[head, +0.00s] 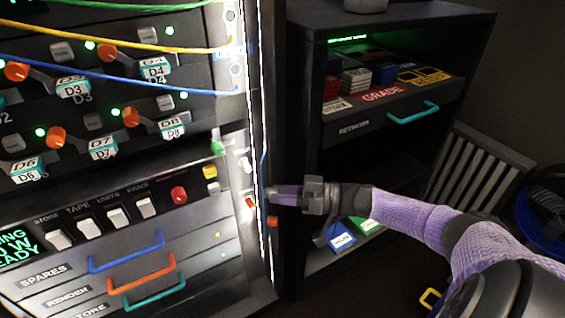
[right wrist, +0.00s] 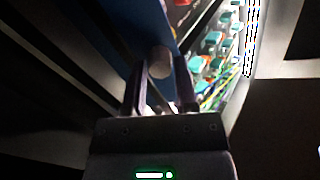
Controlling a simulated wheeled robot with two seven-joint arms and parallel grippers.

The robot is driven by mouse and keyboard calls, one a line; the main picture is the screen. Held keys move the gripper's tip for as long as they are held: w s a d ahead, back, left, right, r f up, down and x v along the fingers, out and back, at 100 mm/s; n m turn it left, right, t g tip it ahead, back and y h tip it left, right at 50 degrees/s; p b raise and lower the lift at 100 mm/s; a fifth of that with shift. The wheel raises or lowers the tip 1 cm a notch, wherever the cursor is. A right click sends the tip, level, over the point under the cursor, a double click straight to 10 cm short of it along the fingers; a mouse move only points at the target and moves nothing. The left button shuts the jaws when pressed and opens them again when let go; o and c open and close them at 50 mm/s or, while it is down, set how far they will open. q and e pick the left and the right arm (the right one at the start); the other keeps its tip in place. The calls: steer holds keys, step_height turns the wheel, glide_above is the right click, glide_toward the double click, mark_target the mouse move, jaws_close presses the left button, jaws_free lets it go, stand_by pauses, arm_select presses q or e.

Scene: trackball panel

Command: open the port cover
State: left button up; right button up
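My right gripper (head: 272,194) is at the right edge of the tall lit rack (head: 236,180), its fingers pointing left along the rack's side. In the right wrist view its two fingers (right wrist: 162,82) stand apart, one on each side of a pale round knob (right wrist: 160,62) near their tips. The knob sits against a dark blue panel (right wrist: 125,30), which may be the port cover. I cannot tell whether the fingers press on the knob or leave a small gap. The port cover is not clearly seen in the head view. My left gripper is not in view.
The rack carries switches, orange knobs, cables and drawers with blue (head: 126,252), orange and teal handles. A dark cabinet (head: 400,120) with shelves and a teal-handled drawer stands behind my right arm. A slatted grey panel (head: 480,175) leans beside it.

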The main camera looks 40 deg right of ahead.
steer(key=shift+o, duration=1.1)
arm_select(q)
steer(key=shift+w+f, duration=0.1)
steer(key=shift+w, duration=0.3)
arm_select(e)
steer(key=shift+o, duration=0.5)
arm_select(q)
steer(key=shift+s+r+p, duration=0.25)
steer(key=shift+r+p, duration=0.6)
arm_select(e)
steer(key=v, duration=1)
steer(key=shift+c, duration=0.2)
